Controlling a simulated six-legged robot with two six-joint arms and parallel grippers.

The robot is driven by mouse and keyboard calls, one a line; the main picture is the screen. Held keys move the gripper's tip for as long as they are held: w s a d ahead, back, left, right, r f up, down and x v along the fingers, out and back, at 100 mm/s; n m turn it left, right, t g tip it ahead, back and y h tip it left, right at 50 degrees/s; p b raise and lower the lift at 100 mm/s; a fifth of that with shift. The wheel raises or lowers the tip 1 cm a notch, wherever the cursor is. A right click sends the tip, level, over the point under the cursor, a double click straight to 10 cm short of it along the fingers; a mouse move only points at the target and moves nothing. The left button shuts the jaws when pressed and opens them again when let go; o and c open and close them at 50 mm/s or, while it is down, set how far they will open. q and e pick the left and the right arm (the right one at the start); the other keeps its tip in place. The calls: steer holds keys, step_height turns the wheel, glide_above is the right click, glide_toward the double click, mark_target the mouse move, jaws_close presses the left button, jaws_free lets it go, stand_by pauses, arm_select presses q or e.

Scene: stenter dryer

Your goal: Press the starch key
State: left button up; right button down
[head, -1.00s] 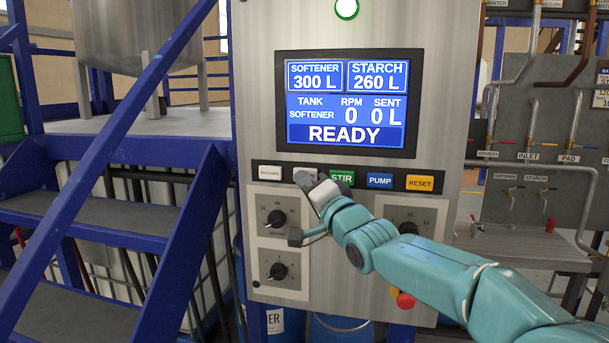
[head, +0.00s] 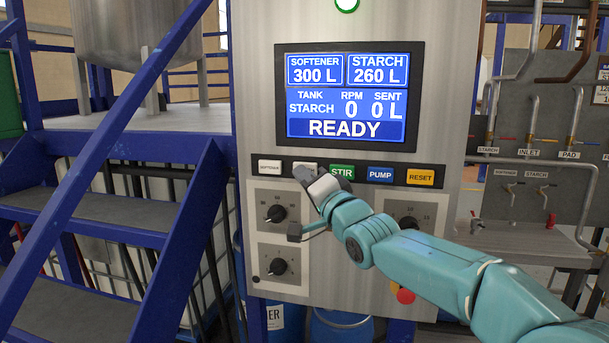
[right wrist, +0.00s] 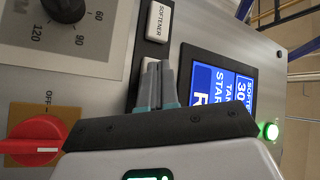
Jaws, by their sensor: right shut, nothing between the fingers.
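The white starch key (head: 310,167) sits in the black key strip, between the softener key (head: 270,166) and the green STIR key (head: 342,171). My right gripper (head: 303,174) is shut and empty, with its fingertips at the starch key and covering much of it. In the right wrist view the closed fingers (right wrist: 158,68) overlap the key (right wrist: 148,68); I cannot tell whether they touch it. My left gripper is not in view.
The blue PUMP key (head: 380,174) and yellow RESET key (head: 420,177) lie to the right. Dials (head: 276,214) are below the strip, and a red knob (right wrist: 38,140) shows in the right wrist view. Blue stairs (head: 110,215) stand at the left.

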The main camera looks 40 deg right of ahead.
steer(key=shift+s+a, duration=0.3)
steer(key=shift+a, duration=0.05)
steer(key=s+a+b, duration=0.3)
steer(key=b, duration=0.2)
steer(key=shift+s+a, duration=0.15)
steer(key=shift+a, duration=0.25)
stand_by(0.7)
